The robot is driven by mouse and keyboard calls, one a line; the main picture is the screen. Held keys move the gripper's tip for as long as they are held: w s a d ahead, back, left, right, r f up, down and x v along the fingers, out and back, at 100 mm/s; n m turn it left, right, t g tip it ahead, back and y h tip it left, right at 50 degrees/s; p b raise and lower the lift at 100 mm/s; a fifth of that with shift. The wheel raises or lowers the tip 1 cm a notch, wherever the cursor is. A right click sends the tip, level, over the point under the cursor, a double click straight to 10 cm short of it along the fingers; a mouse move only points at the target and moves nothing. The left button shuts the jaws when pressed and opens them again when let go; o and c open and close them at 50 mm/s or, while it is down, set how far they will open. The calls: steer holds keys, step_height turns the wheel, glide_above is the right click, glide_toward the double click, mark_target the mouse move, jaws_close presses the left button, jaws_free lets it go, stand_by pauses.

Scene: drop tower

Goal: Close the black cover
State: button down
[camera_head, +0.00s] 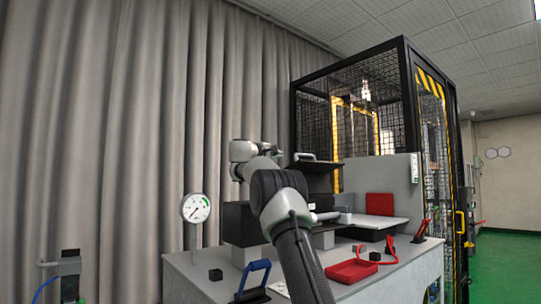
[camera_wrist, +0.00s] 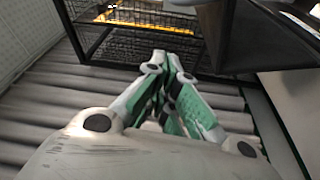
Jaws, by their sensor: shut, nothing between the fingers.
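The black cover (camera_head: 318,164) stands raised above a black box (camera_head: 240,224) on the grey workbench in the head view, with a light grey handle (camera_head: 304,156) at its upper edge. My arm hides part of the box and the space between them. In the wrist view my gripper (camera_wrist: 166,65) is shut and empty, its green-padded fingers together. A dark panel (camera_wrist: 265,38) is at the upper right of that view, beside the fingers and apart from them in the picture; it looks like the cover. In the head view I cannot make out my fingertips.
A pressure gauge (camera_head: 195,208) stands at the bench's left. A black mesh cage (camera_head: 352,100) stands behind, and a grey curtain (camera_head: 100,120) hangs at the left.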

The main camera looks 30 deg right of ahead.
steer(key=s+d, duration=0.3)
steer(key=shift+f, duration=0.3)
steer(key=shift+s, duration=0.15)
